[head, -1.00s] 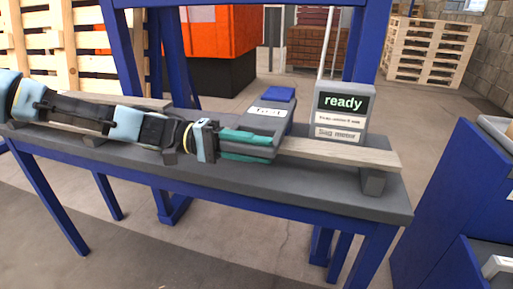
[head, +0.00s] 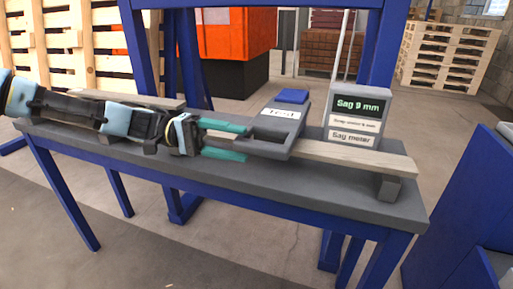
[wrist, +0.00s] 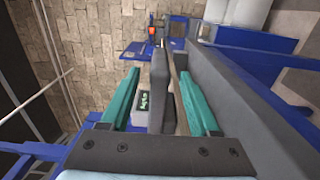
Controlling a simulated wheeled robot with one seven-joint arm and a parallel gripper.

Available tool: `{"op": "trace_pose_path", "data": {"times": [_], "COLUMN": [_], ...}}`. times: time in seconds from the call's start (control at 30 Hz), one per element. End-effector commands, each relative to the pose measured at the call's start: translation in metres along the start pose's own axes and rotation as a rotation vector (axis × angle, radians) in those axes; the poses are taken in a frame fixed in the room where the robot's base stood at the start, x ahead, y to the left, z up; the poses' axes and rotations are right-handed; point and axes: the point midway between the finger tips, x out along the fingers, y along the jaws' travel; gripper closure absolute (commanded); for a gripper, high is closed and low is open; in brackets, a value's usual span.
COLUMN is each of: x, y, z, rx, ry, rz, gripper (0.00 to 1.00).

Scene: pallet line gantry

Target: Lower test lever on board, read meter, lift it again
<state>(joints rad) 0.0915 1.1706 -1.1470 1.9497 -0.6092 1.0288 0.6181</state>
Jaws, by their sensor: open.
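The test lever unit (head: 297,121) is a grey block with a blue top and a "Test" label, standing on the wooden board (head: 345,156). Its grey handle (head: 258,139) points left toward my gripper and looks low over the board. My gripper (head: 247,142) is open, its teal fingertips on either side of the handle's end; contact cannot be told. In the wrist view a grey upright part (wrist: 160,85) shows between the fingers. The sag meter (head: 372,105), a grey box behind the board, reads "Sag 9 mm"; its small middle label is unclear.
The board rests on grey supports (head: 389,187) on a blue-legged bench (head: 408,212). Blue gantry posts (head: 376,60) rise behind. A blue cabinet (head: 455,205) stands at the right, pallets (head: 448,60) farther back. Floor in front of the bench is clear.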

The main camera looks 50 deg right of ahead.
Motion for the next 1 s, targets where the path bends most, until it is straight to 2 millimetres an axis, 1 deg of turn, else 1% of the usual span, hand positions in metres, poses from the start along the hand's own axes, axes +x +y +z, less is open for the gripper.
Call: {"op": "trace_pose_path", "data": {"times": [0.03, 0.1, 0.2, 0.3, 1.0], "x": [-0.009, -0.019, -0.028, -0.033, -0.033], "y": [-0.001, -0.001, -0.001, 0.000, 0.000], "z": [0.000, -0.001, 0.000, 0.000, 0.000], "rx": [0.000, 0.000, 0.000, -0.001, 0.000], "ry": [0.004, 0.004, 0.002, 0.001, 0.000], "rz": [-0.001, 0.000, -0.001, 0.000, 0.000], "gripper": [0.38, 0.38, 0.38, 0.38, 0.38]}}
